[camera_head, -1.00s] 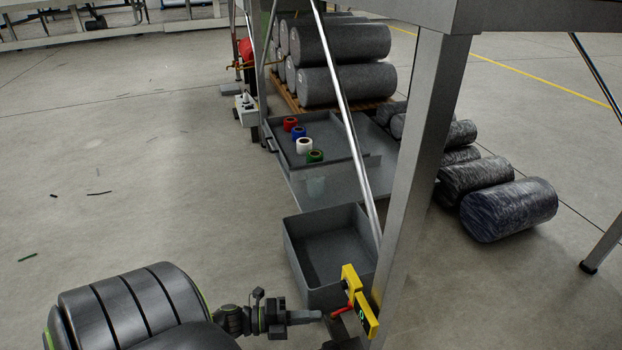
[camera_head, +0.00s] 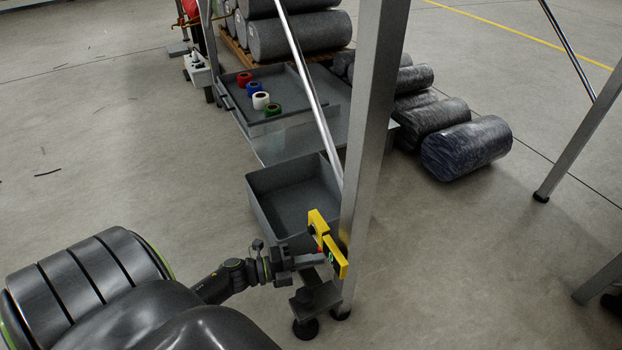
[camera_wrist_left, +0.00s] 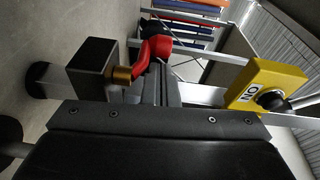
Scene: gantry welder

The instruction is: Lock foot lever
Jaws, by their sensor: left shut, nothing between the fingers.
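The red foot lever (camera_head: 320,250) shows only as a small red bit in the head view, beside the table leg and mostly hidden by my gripper. In the left wrist view the red lever (camera_wrist_left: 154,48) is larger, on a brass-coloured shaft next to a black block (camera_wrist_left: 92,68). My left gripper (camera_head: 314,260) is shut and empty, with its tips right at the lever. Its fingers (camera_wrist_left: 160,85) overlap the lever in the wrist view; I cannot tell whether they touch. The dark foot (camera_head: 306,328) stands on the floor below. My right gripper is not in view.
A yellow switch box (camera_head: 336,258) sits on the metal leg (camera_head: 372,120) just right of my gripper. A grey bin (camera_head: 262,212) stands behind. A tray (camera_head: 226,98) with several tape rolls and dark cylinders (camera_head: 466,148) lie farther back. Floor at left is clear.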

